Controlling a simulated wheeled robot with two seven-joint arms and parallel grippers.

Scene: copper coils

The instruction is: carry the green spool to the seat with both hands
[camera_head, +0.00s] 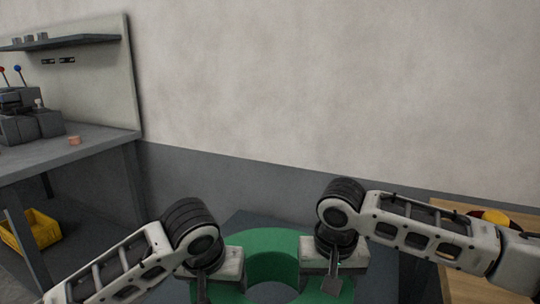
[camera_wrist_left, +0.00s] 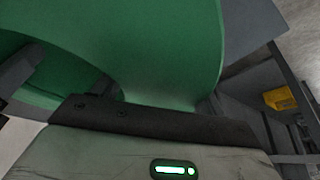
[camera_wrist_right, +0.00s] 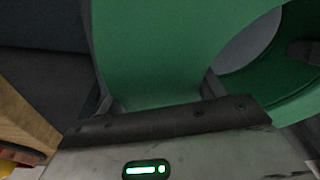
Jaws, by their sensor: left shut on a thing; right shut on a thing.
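The green spool (camera_head: 272,241) is at the bottom middle of the head view, a thick ring with a round hole facing up. My left gripper (camera_head: 203,284) is shut on its left side and my right gripper (camera_head: 331,284) is shut on its right side. In the left wrist view the green spool (camera_wrist_left: 150,50) fills the space between the fingers. In the right wrist view the green spool (camera_wrist_right: 160,50) does the same, with its hole at the right. The spool's near part is cut off by the frame. I cannot make out the seat for certain.
A grey workbench (camera_head: 60,150) with machines (camera_head: 27,117) and a small copper-coloured piece (camera_head: 74,140) stands at the left. A yellow bin (camera_head: 32,231) lies below it. A wooden table (camera_head: 460,287) with a yellow and red object (camera_head: 494,218) is at the right. A wall closes the back.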

